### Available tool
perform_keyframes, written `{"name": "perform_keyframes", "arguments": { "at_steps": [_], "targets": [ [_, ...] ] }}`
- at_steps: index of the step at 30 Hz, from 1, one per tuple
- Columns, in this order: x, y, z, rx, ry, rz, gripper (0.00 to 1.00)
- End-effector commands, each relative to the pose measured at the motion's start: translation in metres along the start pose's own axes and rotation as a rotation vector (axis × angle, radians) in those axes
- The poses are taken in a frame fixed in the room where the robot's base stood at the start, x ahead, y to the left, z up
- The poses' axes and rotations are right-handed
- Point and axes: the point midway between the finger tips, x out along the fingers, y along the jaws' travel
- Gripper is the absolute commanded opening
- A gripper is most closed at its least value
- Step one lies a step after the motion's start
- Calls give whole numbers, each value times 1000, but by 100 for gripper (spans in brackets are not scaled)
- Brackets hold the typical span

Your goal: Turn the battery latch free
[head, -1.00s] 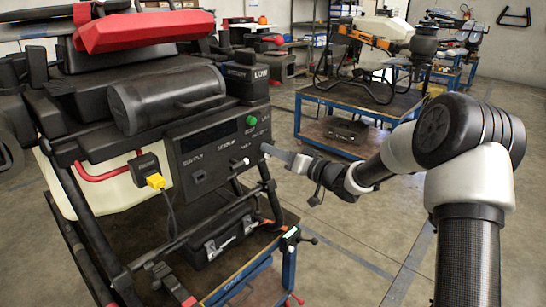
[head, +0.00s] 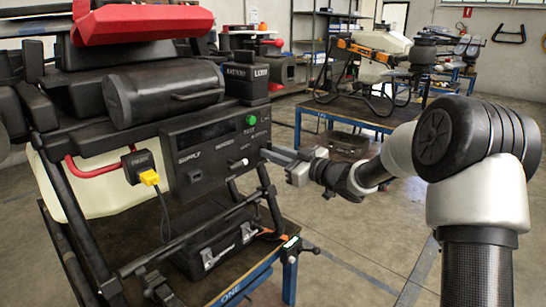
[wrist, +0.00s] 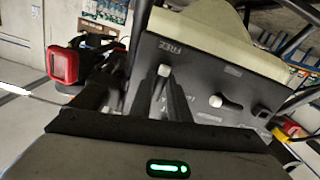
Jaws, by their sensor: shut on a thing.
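The spray drone's dark control panel (head: 205,150) is at the left of the head view, with a green button and labels. My gripper (head: 272,156) reaches it from the right, with its fingers at the panel's right edge. In the wrist view my gripper (wrist: 162,98) is shut on the pale-tipped battery latch (wrist: 163,71), near a label reading FREE. The latch is hidden behind the fingers in the head view. A second white-tipped lever (wrist: 218,101) stands on the panel, beside and apart from the fingers.
A black case (head: 212,248) lies below, between the drone's legs, on a blue-framed bench (head: 262,277). Another drone stands on a cart (head: 372,122) behind. The floor at centre right is clear.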

Motion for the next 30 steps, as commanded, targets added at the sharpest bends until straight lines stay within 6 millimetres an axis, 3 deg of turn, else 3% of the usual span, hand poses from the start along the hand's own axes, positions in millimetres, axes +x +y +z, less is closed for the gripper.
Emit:
{"name": "perform_keyframes", "arguments": {
  "at_steps": [17, 18, 19, 30],
  "targets": [
    [0, 0, -1, -34, 1, 0, 0],
    [0, 0, -1, -33, 1, 0, 23],
    [0, 0, -1, -33, 1, 0, 28],
    [-4, 1, -1, -30, 1, 1, 30]
  ]
}}
